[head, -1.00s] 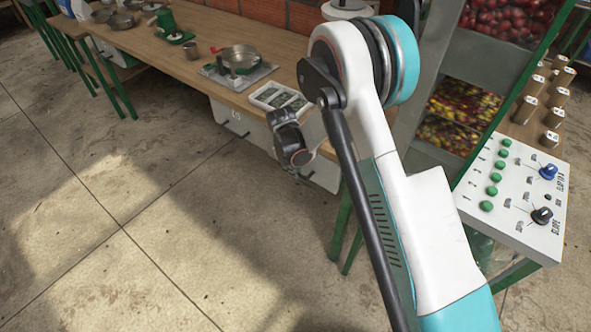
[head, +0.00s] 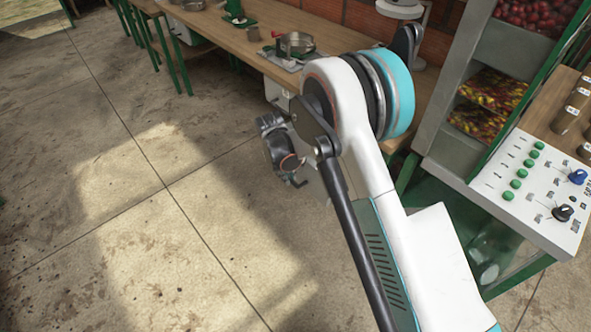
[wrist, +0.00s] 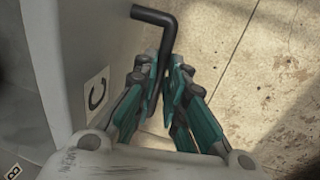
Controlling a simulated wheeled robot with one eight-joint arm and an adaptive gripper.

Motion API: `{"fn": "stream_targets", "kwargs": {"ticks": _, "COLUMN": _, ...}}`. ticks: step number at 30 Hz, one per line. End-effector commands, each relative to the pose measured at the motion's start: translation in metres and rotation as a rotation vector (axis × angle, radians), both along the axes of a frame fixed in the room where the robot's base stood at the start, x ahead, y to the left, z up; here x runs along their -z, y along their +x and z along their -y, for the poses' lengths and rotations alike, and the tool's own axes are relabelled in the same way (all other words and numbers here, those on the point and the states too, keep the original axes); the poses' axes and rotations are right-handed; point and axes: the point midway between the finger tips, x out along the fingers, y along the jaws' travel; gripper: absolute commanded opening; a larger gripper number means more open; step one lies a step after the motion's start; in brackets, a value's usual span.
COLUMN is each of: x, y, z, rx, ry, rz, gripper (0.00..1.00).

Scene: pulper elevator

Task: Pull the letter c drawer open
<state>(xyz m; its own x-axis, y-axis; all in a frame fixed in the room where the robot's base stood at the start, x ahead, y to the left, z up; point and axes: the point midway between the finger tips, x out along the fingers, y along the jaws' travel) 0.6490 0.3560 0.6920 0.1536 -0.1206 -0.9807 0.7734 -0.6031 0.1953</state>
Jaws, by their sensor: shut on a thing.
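In the wrist view the letter C drawer front (wrist: 70,50) is a grey panel on the left, with a white label bearing a black C. Its dark bent bar handle (wrist: 152,16) runs down between the fingers of my gripper (wrist: 171,62). The fingers are closed on the bar. The C front appears to stand forward of a darker surface with a B label (wrist: 14,172). In the head view my gripper (head: 291,180) is out over the floor in front of the bench; my arm hides most of the drawer there, so how far it is open is unclear.
The wooden bench (head: 242,46) runs along the brick wall, with a metal pan (head: 296,43) on it. A control panel (head: 535,190) with green buttons and knobs stands at the right, beside a cabinet of fruit trays. The floor at the left is clear.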

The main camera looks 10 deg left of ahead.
Motion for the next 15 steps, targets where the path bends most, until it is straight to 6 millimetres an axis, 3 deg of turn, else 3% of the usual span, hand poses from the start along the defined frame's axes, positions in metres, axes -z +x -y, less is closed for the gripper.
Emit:
{"fn": "stream_targets", "kwargs": {"ticks": 12, "x": -0.0002, "y": -0.0027, "z": -0.0022, "rx": 0.001, "ry": 0.001, "rz": 0.001, "gripper": 0.0}}
{"fn": "stream_targets", "kwargs": {"ticks": 13, "x": -0.0001, "y": -0.0026, "z": -0.0022, "rx": 0.001, "ry": 0.001, "rz": 0.001, "gripper": 0.18}}
{"fn": "stream_targets", "kwargs": {"ticks": 15, "x": -0.0001, "y": -0.0026, "z": -0.0022, "rx": 0.0, "ry": 0.001, "rz": 0.001, "gripper": 0.31}}
